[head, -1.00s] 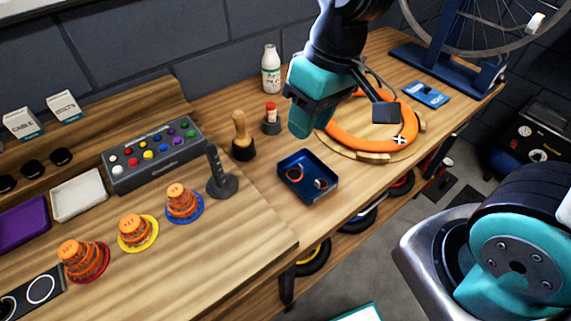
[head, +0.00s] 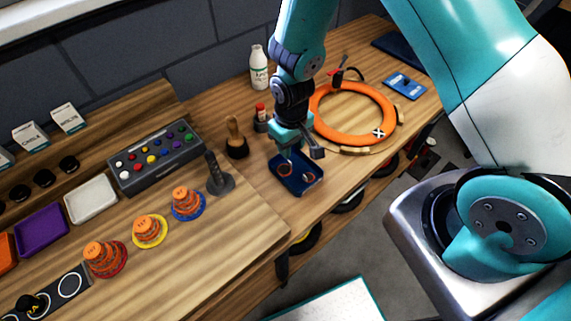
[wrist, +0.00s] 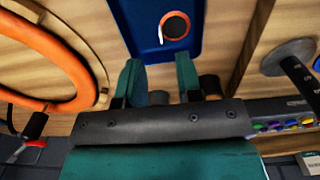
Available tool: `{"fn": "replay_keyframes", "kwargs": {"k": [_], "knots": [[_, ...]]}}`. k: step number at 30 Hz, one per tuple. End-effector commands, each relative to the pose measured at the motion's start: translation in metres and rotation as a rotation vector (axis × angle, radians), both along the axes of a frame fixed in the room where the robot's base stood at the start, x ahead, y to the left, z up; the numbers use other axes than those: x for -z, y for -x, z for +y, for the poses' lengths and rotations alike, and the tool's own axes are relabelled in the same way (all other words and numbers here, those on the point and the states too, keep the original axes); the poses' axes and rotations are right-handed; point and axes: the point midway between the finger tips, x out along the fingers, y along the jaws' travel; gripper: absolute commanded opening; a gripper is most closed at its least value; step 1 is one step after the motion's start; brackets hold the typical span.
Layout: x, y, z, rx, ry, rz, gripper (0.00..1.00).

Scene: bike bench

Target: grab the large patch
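A dark blue tray (head: 299,191) stands on the bench, below my gripper (head: 291,155). An orange-rimmed round patch (head: 285,169) lies in its left part, partly behind my fingers. In the wrist view, one dark round patch with an orange rim (wrist: 175,26) lies in the tray (wrist: 128,28), with a small white mark at its edge. I cannot tell for sure whether this is the large one. In the wrist view my gripper (wrist: 160,80) is open, its teal fingers apart with nothing between them, just short of the tray's edge.
A wooden-handled tool (head: 236,150), a red-capped small bottle (head: 261,115) and a dark upright handle (head: 213,170) are left. A white bottle (head: 259,68) stands behind.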

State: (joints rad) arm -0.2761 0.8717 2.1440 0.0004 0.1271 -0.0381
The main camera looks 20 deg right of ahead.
Motion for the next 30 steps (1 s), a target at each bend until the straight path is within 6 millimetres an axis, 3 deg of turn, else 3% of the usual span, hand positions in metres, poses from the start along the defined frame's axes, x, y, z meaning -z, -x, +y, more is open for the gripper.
{"fn": "replay_keyframes", "kwargs": {"k": [10,19,28,30], "knots": [[0.024,0.001,0.000,0.000,0.000,0.002,0.33],[0.061,0.003,0.000,0.000,-0.001,0.001,0.33],[0.067,0.002,0.000,0.000,0.000,-0.001,0.33],[0.067,0.002,0.000,0.000,0.000,-0.001,0.19]]}}
